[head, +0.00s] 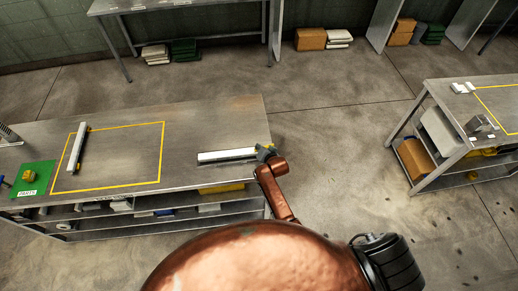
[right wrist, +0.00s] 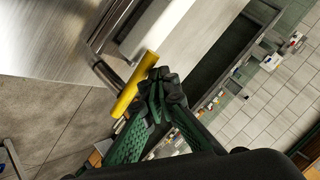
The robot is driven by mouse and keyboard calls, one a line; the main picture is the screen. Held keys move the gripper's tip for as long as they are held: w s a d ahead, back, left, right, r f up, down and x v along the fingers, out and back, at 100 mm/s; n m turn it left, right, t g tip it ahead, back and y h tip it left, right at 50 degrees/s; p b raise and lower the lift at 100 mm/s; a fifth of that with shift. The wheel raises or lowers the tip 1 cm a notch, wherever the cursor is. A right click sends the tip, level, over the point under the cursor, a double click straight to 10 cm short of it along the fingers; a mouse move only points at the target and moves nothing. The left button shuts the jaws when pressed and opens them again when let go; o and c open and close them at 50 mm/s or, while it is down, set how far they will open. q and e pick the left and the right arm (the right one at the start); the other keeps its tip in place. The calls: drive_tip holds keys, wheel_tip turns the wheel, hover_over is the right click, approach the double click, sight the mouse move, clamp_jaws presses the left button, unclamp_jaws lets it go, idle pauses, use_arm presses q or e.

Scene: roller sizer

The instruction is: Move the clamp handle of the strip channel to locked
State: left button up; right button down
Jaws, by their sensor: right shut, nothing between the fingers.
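The strip channel (head: 228,154) is a long white bar lying near the right end of the left workbench. In the right wrist view a white body (right wrist: 157,27) shows beside a yellow clamp handle (right wrist: 138,82), which slants across the picture. My right gripper (head: 265,153) is at the channel's right end. In the right wrist view its dark fingers with green pads (right wrist: 161,88) are together and empty, right beside the yellow handle; I cannot tell whether they touch it. My left gripper is not in view.
The left workbench (head: 205,125) has a yellow outline with another white bar (head: 77,148) inside it. A green mat (head: 34,178) lies at its left end. A second bench (head: 455,95) stands at the right. Open floor (head: 340,150) lies between the benches.

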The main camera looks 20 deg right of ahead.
drive_tip(key=s+d+r+n+g+h, duration=0.1)
drive_tip(key=s+d+r+n+g, duration=0.2)
drive_tip(key=s, duration=1.2)
drive_tip(key=s+d+r+n+g, duration=0.2)
drive_tip(key=s+d, duration=0.3)
drive_tip(key=s, duration=0.9)
drive_tip(key=s+d+r+n+g+h, duration=0.1)
drive_tip(key=s+d+r+n+g, duration=0.2)
drive_tip(key=s, duration=1.2)
wheel_tip(320, 180, down, 35)
drive_tip(key=b, duration=0.8)
drive_tip(key=s+f+g+b, duration=0.1)
drive_tip(key=s+f+b, duration=0.3)
drive_tip(key=s+f, duration=0.6)
drive_tip(key=s+f+n+y+b, duration=0.1)
drive_tip(key=s+f+b, duration=0.3)
drive_tip(key=s+f, duration=0.7)
wheel_tip(320, 180, down, 8)
drive_tip(key=shift+s+r+g, duration=0.1)
drive_tip(key=shift+s+g, duration=0.05)
drive_tip(key=shift+g, duration=0.25)
